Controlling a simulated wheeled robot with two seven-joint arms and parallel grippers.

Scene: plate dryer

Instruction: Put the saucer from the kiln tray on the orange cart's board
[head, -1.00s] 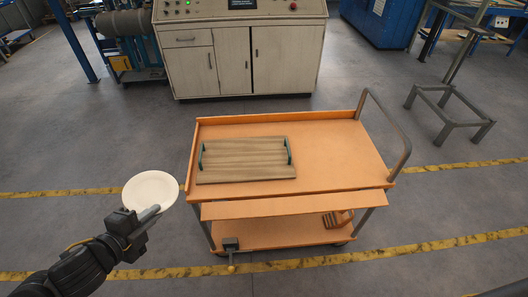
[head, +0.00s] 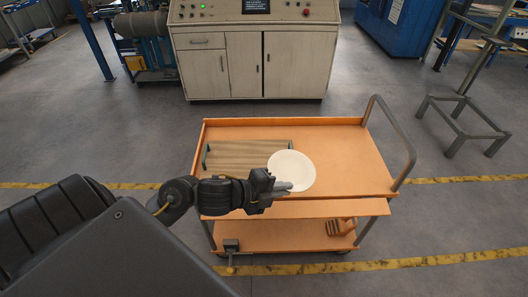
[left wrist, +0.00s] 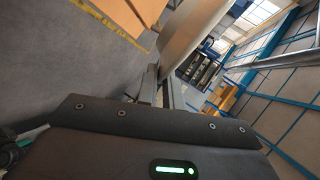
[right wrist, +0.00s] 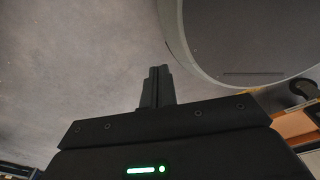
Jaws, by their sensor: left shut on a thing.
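My left gripper (head: 280,187) is shut on the rim of the white saucer (head: 291,168) and holds it above the orange cart (head: 350,160). In the left wrist view the saucer (left wrist: 190,28) shows nearly edge-on between the fingers. The wooden board (head: 235,154) with green handles lies on the left part of the cart's top. The saucer and my left arm hide the board's right end and front part. The saucer's height over the board is hard to tell. My right gripper (right wrist: 156,86) shows only in its wrist view, fingers together, nothing between them.
The cart has a grey push handle (head: 398,135) at its right and a lower shelf (head: 285,236) with an orange-brown item (head: 341,227) on it. A cream control cabinet (head: 250,60) stands behind. A grey metal frame (head: 465,125) stands to the right. The cart top's right part is bare.

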